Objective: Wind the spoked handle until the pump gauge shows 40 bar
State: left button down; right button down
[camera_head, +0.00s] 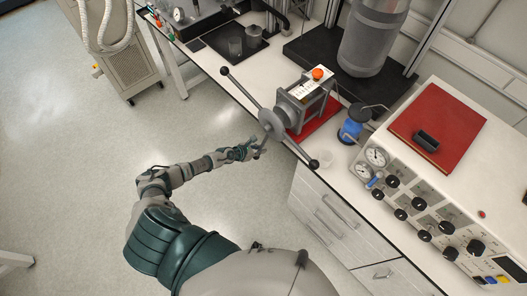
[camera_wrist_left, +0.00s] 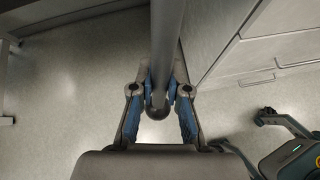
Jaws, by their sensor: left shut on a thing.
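The spoked handle (camera_head: 271,121) has a grey hub and long spokes with dark knobs. One spoke points up-left and one down-right. It sits on the front of the grey pump (camera_head: 309,101), which stands on a red base at the bench edge. My left gripper (camera_head: 248,152) is shut on a lower spoke, beside the bench front. In the left wrist view this spoke (camera_wrist_left: 166,50) runs between the fingers, its rounded end at the blue pads. Two round gauges (camera_head: 375,157) show on the control panel; their readings are too small to tell. My right gripper is not in view.
A white control panel (camera_head: 430,215) with black knobs stands right of the pump. Drawers (camera_head: 335,215) lie below the bench. The floor (camera_head: 75,190) at left is open.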

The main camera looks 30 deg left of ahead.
pick_arm(q)
jog(key=shift+w+a+r, duration=0.3)
jog(key=shift+w+r, duration=0.05)
jog(key=shift+r, duration=0.05)
jog(key=c, duration=1.2)
grip_release()
jog(key=shift+s, duration=0.1)
jog(key=shift+o, duration=0.3)
jog(key=shift+s+d+f, duration=0.1)
jog(key=shift+s+f, duration=0.05)
jog(key=shift+s, duration=0.05)
jog(key=v, duration=1.2)
jog(key=shift+f, duration=0.2)
dwell(2.2)
